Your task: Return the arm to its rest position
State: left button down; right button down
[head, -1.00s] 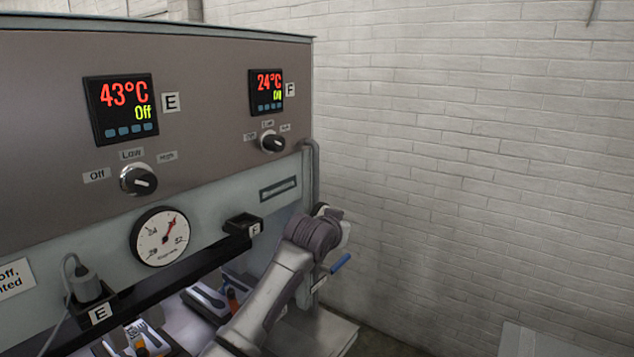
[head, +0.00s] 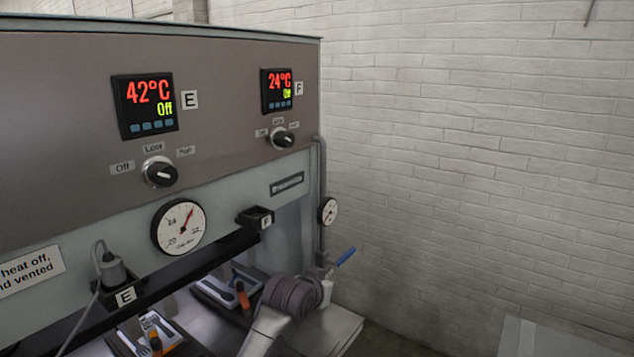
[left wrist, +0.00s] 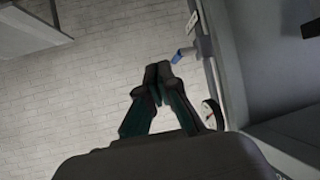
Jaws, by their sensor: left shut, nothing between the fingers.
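My left arm (head: 292,298) rises from the bottom of the head view in front of the press's right end. Its fingers are not distinguishable there. In the left wrist view my left gripper (left wrist: 158,72) is shut and empty, its fingertips meeting. A blue valve handle (left wrist: 182,53) shows just beyond and right of the fingertips, with a gap in the picture. The handle also shows in the head view (head: 345,256), right of my arm. My right gripper is in neither view.
The press panel (head: 60,110) fills the left, with E and F displays reading 42°C and 24°C, both Off. A small gauge (head: 327,211) sits on the pipe above my arm. Trays (head: 225,290) with utensils lie below. A brick wall (head: 480,150) stands right; a grey surface (head: 550,340) is lower right.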

pick_arm(q)
jog(key=s+a+f+n+g+y, duration=0.1)
jog(key=s+a+f+g, duration=0.1)
jog(key=s+a+f, duration=0.55)
jog(key=s+a+f+n+g+y, duration=0.1)
jog(key=s+a+f, duration=0.3)
jog(key=s+f, duration=0.65)
jog(key=s+a+g+y, duration=0.1)
jog(key=s+a, duration=0.3)
jog(key=s, duration=0.5)
jog(key=s+a+g+y, duration=0.15)
jog(key=s+a, duration=0.25)
jog(key=s, duration=0.6)
jog(key=s+a+g, duration=0.2)
jog(key=s+a, duration=0.2)
jog(key=s, duration=0.5)
notch_tip(320, 180, down, 27)
jog(key=g+b, duration=0.1)
jog(key=b, duration=0.1)
jog(key=s+a+f+g, duration=0.1)
jog(key=s+a+f, duration=0.1)
jog(key=s+f, duration=1.5)
jog(key=shift+s+a+f+b, duration=0.2)
jog(key=shift+s+f+b, duration=0.15)
jog(key=shift+f, duration=0.3)
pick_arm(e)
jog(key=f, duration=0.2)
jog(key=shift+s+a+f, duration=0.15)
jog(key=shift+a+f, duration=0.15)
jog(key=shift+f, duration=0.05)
